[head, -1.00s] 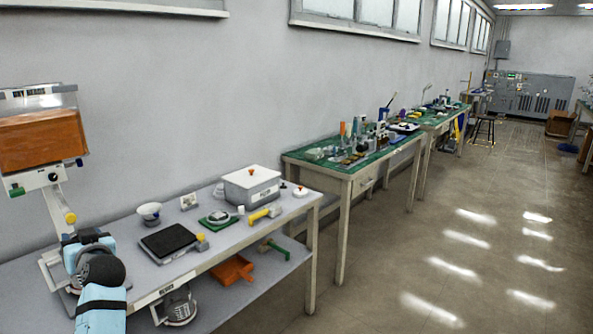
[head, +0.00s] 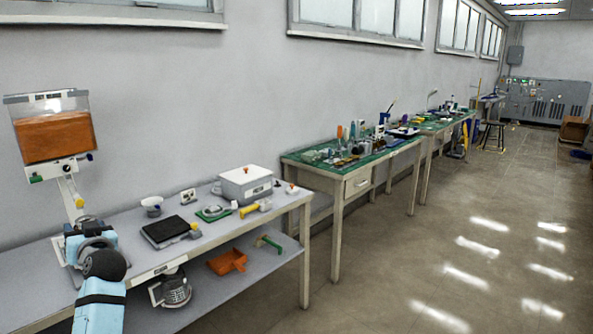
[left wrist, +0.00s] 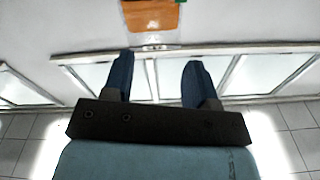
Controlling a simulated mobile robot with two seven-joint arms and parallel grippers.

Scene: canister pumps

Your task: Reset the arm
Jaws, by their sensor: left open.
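My left arm (head: 100,300), light blue with a black joint, comes in at the lower left of the head view. It reaches up in front of the left end of the grey bench (head: 200,250). In the left wrist view my left gripper (left wrist: 158,65) shows two dark blue fingers spread apart, with nothing between them. Beyond the fingers are the pale wall, window frames and an orange-filled container (left wrist: 152,15) at the top. In the head view the fingertips are hard to make out. My right gripper is not in view.
The orange-filled dispenser (head: 55,140) stands at the bench's left end. A black scale (head: 165,231), a white bowl (head: 151,205) and a lidded grey box (head: 246,186) stand along it. An orange tray (head: 227,261) is on the lower shelf. Green-topped tables (head: 350,158) follow; the right floor is open.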

